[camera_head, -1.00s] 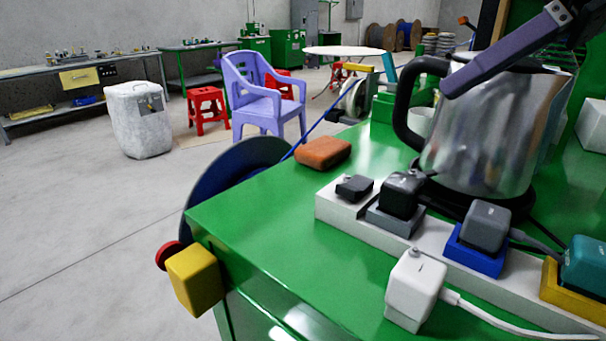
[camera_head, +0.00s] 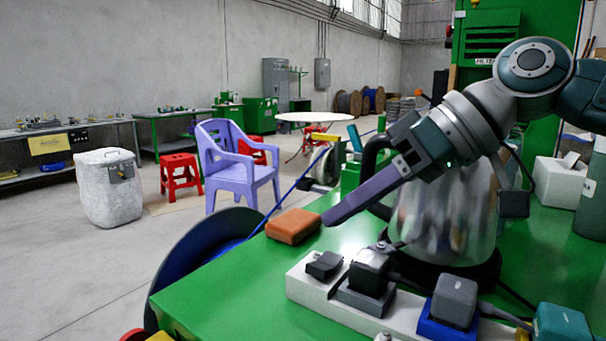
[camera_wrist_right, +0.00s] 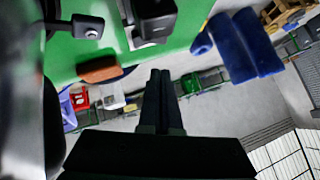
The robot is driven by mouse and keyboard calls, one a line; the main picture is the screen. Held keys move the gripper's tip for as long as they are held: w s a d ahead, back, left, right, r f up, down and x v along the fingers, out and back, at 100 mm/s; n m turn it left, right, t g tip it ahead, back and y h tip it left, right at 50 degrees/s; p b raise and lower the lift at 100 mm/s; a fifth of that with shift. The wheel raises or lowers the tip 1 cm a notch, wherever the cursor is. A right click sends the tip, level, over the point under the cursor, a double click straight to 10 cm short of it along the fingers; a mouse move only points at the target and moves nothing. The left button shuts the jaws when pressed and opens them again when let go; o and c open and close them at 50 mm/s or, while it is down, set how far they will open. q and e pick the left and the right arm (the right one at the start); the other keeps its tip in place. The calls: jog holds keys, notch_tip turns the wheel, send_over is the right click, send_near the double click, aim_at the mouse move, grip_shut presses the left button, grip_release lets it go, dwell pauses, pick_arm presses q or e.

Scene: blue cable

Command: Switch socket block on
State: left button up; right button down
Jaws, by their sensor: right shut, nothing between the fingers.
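The white socket block (camera_head: 306,287) lies along the green bench's front. Its left end carries a small dark rocker-like piece (camera_head: 324,264), probably the switch; whether it is on or off I cannot tell. Beside it are a black plug (camera_head: 369,270), a grey plug on a blue socket (camera_head: 454,302) and a teal plug (camera_head: 562,322). My right gripper (camera_head: 330,217) is shut and empty, its purple-grey fingers pointing down-left in front of the kettle, above and behind the block's left end. Its fingers (camera_wrist_right: 160,82) also show shut in the right wrist view. My left gripper is out of view.
A metal kettle (camera_head: 445,215) stands behind the block, partly hidden by my right arm. An orange brick-like piece (camera_head: 293,226) lies near the bench's left edge, close to my fingertips. A blue-and-black reel (camera_head: 200,262) stands beside the bench. Green bench top (camera_head: 240,290) left of the block is clear.

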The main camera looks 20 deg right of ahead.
aim_at(314, 264)
jog(key=shift+s+a+f, duration=0.15)
jog(key=shift+a+f, duration=0.1)
jog(key=shift+f, duration=0.4)
jog(key=shift+s+a+f, duration=0.1)
jog(key=shift+a+f, duration=0.1)
jog(key=shift+f, duration=0.45)
jog(key=shift+s+a+f, duration=0.15)
jog(key=shift+a+f, duration=0.1)
jog(key=shift+f, duration=0.4)
jog(key=shift+s+a+p, duration=0.1)
jog(key=shift+p, duration=0.65)
jog(key=shift+f, duration=0.25)
